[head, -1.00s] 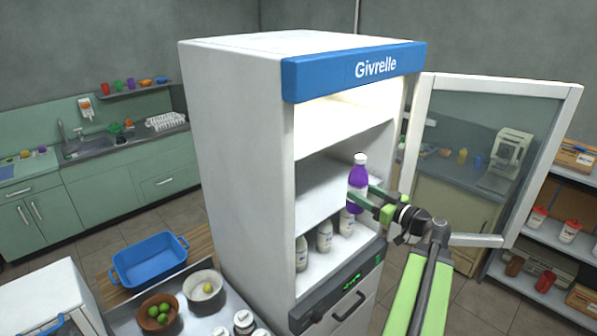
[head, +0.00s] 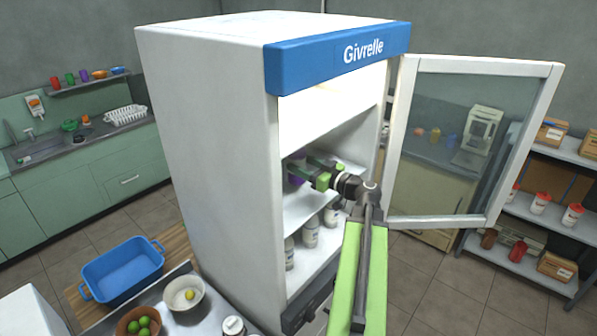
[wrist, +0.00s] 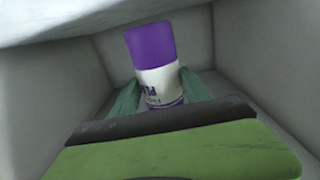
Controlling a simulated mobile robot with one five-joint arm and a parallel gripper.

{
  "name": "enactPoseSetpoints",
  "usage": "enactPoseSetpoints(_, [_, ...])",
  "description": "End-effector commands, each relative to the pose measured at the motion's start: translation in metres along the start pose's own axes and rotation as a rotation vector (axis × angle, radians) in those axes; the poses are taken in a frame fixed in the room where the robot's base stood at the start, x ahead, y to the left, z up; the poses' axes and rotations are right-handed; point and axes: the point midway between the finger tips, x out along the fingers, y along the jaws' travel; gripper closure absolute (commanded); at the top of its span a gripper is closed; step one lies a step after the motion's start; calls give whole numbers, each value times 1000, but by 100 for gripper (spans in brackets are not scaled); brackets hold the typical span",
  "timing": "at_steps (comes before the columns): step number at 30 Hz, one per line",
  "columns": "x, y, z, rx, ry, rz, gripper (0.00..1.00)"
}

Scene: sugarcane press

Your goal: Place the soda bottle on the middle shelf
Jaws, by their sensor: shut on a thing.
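The soda bottle (wrist: 152,52) is purple with a white label and shows between the fingers of my gripper (wrist: 155,95) in the wrist view. My gripper is shut on it and holds it inside the white fridge (head: 205,130). In the head view only a bit of purple of the bottle (head: 296,171) shows behind my gripper (head: 308,168); the rest is hidden. The middle shelf (head: 300,208) runs just below the gripper. I cannot tell whether the bottle touches the shelf.
Several white bottles (head: 310,232) stand on the level below. The glass door (head: 470,140) is open to the right of my arm. A blue tub (head: 122,270) and bowls (head: 184,294) are at the lower left. The space above the gripper looks empty.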

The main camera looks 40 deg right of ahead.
Motion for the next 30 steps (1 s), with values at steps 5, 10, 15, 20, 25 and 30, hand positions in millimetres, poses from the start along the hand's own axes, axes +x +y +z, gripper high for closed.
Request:
enactPoseSetpoints(5, [-6,6,23,1,1,11,100])
enactPoseSetpoints(10, [-11,11,39,1,1,21,100])
enactPoseSetpoints(15, [-11,12,35,0,0,21,100])
enactPoseSetpoints(20, [-12,13,37,0,-1,23,40])
enactPoseSetpoints(25, [-12,13,37,0,0,23,23])
enactPoseSetpoints(30, [-12,13,37,0,0,24,23])
